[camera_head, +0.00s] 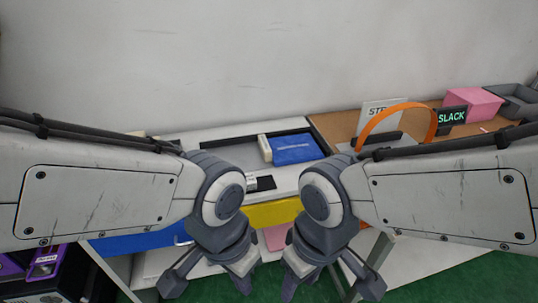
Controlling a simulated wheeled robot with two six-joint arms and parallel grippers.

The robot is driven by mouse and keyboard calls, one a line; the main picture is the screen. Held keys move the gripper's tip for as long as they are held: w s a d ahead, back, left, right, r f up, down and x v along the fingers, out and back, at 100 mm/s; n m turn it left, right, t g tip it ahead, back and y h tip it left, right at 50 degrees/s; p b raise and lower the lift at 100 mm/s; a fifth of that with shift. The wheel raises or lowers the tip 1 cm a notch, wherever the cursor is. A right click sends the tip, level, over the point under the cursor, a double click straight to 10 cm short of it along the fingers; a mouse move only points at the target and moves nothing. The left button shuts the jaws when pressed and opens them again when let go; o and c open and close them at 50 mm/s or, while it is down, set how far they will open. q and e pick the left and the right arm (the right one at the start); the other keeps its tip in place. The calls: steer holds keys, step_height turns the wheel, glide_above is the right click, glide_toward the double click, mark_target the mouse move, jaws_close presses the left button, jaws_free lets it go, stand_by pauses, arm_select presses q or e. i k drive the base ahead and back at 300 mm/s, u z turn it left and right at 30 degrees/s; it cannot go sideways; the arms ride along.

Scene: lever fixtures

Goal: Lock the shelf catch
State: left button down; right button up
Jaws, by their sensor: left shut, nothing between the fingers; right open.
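I cannot single out the shelf catch with certainty. A blue block with a cream end piece (294,148) lies in a dark-edged recess of the white top (195,137); I cannot tell if it is part of the catch. My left gripper (240,277) is shut and empty, low in front of the white unit. My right gripper (328,285) is open and empty, beside it to the right. Both are apart from the blue block, nearer to me. My arms and wrists hide much of the unit's front.
Below the top are a yellow front (271,214) and a blue front (130,244). On the brown board at right are an orange arch (431,125), a white sign (377,112), a SLACK sign (451,118), a pink block (474,104) and a grey tray (515,100).

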mark_target(251, 183)
steer(key=u, duration=0.55)
steer(key=k, duration=0.65)
steer(key=u, duration=0.55)
steer(key=i, duration=0.95)
steer(key=z, duration=1.05)
steer(key=i, duration=0.6)
steer(key=z, duration=0.65)
